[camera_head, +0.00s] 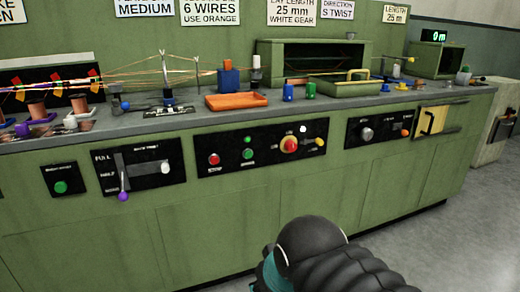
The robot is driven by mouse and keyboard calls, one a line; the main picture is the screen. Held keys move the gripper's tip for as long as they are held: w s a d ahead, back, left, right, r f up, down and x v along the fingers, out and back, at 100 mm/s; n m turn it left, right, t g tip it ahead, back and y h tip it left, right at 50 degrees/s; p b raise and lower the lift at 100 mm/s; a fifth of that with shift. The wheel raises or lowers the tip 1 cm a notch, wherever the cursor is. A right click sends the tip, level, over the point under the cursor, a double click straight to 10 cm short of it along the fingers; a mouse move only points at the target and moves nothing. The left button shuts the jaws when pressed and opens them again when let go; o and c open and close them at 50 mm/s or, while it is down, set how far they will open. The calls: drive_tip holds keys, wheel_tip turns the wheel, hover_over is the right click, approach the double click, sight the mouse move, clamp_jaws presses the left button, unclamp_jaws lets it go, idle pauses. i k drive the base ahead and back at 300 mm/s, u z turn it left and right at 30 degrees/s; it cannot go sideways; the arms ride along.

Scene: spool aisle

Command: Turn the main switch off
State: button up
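A red knob on a yellow round plate (289,145) sits on the black middle control panel (228,168) of the green bench front. It looks like a rotary main switch or a stop button; its small labels are too blurred to read, so its setting cannot be told. My dark arm shows at the bottom centre, below and apart from the panels. My gripper's fingers are not in view.
The left panel has a purple-tipped lever (123,196) and a white knob (166,168). A green button (61,187) is further left. The bench top (190,112) carries an orange tray (236,101), small bottles and wire spools. Grey floor (440,245) lies clear at the right.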

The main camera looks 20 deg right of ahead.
sight(290, 145)
drive_tip(key=z, duration=0.05)
drive_tip(key=k, duration=1.1)
drive_tip(key=i, duration=0.65)
drive_tip(key=z, duration=0.55)
